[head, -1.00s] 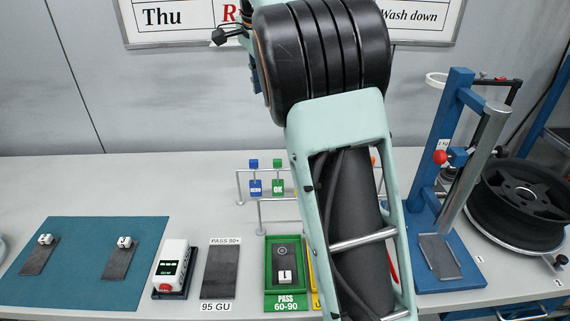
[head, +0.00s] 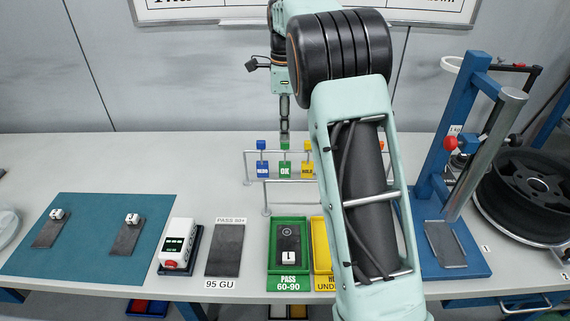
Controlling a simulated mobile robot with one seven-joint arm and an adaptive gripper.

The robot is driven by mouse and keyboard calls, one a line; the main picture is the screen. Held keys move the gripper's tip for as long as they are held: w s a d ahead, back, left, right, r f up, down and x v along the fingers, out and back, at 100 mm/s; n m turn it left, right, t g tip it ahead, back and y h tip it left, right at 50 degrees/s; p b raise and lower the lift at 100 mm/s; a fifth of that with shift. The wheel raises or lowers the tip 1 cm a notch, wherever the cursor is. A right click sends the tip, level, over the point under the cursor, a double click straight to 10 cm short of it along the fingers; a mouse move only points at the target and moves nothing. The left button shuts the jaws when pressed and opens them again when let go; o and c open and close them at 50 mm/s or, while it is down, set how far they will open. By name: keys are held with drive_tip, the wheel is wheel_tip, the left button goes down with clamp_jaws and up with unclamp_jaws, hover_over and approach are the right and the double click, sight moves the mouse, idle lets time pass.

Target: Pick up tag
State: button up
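A rack (head: 258,153) near the back of the bench holds hanging tags with block-shaped tops. A blue tag (head: 262,168), a green OK tag (head: 285,168) and a yellow tag (head: 307,169) hang side by side.
A green PASS tray (head: 273,266) holds a dark plate with a white tag. A yellow tray (head: 320,268) stands beside it, partly behind my arm. A gloss meter (head: 178,245), a teal mat (head: 90,255) and a blue stand (head: 465,262) flank them. The back left bench is clear.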

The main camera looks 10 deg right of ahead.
wheel_tip(320, 180, down, 4)
drive_tip(key=shift+w+f, duration=0.1)
drive_tip(key=shift+f, duration=0.05)
drive_tip(key=shift+c, duration=0.7)
clamp_jaws()
